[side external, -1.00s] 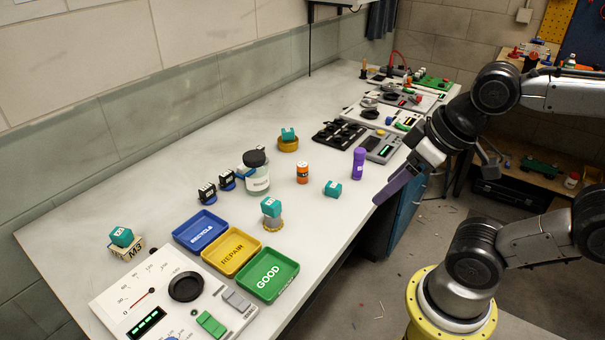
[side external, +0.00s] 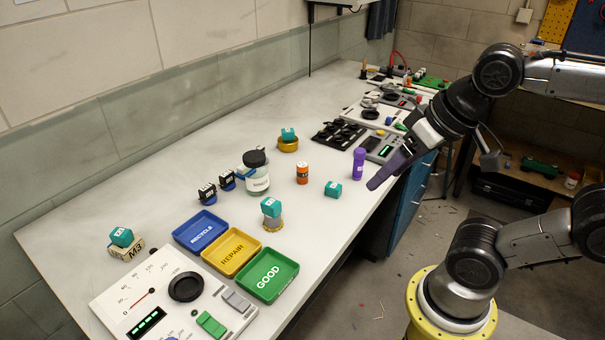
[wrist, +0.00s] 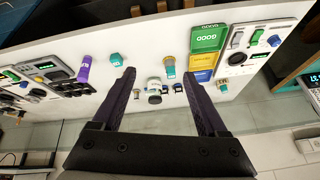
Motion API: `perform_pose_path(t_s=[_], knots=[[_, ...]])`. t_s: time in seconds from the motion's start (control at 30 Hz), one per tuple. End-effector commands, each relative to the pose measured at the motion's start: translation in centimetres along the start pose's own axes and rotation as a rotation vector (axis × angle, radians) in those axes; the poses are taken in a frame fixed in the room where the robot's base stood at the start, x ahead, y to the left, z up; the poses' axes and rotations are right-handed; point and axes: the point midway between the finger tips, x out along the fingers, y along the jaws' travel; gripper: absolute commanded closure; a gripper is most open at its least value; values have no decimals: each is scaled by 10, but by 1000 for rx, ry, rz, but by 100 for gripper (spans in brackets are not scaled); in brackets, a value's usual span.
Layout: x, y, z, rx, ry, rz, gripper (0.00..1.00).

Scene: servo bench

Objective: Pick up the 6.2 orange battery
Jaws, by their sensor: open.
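A small orange battery (side external: 302,173) with a dark band and a pale top stands upright on the bench, right of a dark-lidded jar (side external: 257,172). Its label is too small to read. I cannot pick it out clearly in the wrist view. My gripper (side external: 372,185) is over the bench's front edge, right of the battery and apart from it. In the wrist view, my gripper (wrist: 158,75) has its two dark fingers spread wide, with nothing held between them.
A purple battery (side external: 359,163) stands between the orange one and my gripper. Blue (side external: 183,240), yellow (side external: 211,259) and green (side external: 254,287) trays sit toward the front left. Devices line the far end.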

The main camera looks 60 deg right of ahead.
Motion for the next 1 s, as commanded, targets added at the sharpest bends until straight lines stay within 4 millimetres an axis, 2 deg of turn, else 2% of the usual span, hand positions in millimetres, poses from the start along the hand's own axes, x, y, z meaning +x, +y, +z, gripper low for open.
perform_pose_path(t_s=[0.1, 0.23, 0.37, 0.47, 0.6, 0.73, 0.87, 1.0], knots=[[-13, -6, -35, 165, -9, 9, 24], [-17, -10, -78, 349, -38, 37, 24], [-9, -9, -126, 540, -77, 80, 24], [7, -4, -164, 683, -110, 121, 24], [41, 9, -210, 859, -156, 185, 24], [84, 30, -243, 991, -203, 248, 24], [132, 55, -262, 1073, -253, 305, 24], [176, 79, -266, 1108, -305, 350, 24]])
